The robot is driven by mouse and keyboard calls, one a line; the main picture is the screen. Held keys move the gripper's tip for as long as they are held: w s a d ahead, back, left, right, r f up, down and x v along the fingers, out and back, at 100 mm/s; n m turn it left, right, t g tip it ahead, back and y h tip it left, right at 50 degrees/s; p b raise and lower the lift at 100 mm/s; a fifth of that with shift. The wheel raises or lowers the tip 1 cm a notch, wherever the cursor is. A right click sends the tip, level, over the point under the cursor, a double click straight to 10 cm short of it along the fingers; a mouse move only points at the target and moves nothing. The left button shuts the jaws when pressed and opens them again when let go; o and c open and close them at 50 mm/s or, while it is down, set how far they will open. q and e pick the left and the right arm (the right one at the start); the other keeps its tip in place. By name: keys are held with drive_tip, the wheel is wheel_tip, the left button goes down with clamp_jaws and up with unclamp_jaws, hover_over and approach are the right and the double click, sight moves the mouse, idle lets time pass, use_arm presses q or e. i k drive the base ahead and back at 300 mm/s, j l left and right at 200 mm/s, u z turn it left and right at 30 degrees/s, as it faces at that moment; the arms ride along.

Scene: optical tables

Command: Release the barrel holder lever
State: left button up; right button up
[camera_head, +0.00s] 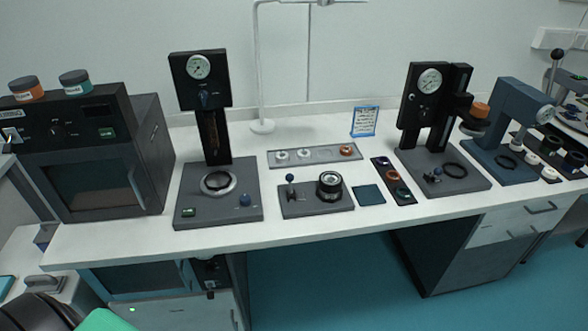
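The barrel holder (309,206) is a flat dark grey base near the front edge of the white table, just right of the table's middle. A short lever (290,186) with a dark blue ball knob stands roughly upright at its left side. A black cylindrical barrel (329,186) with a lighter ring on top stands at its right side. Whether the lever clamps the barrel is too small to tell. Neither of my grippers is in view, and nothing touches the holder or the lever.
A press with a gauge (198,68) stands left of the holder, and a second gauge press (430,80) stands right. A dark blue mat (369,195) lies to the right. An oven (95,185) is at far left.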

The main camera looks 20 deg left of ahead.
sight(289, 178)
drive_tip(key=i+l+u, duration=0.15)
drive_tip(key=u, duration=0.25)
drive_tip(key=i+l+u, duration=0.1)
drive_tip(key=u, duration=0.25)
drive_tip(key=l+u, duration=0.4)
drive_tip(key=i+j, duration=0.05)
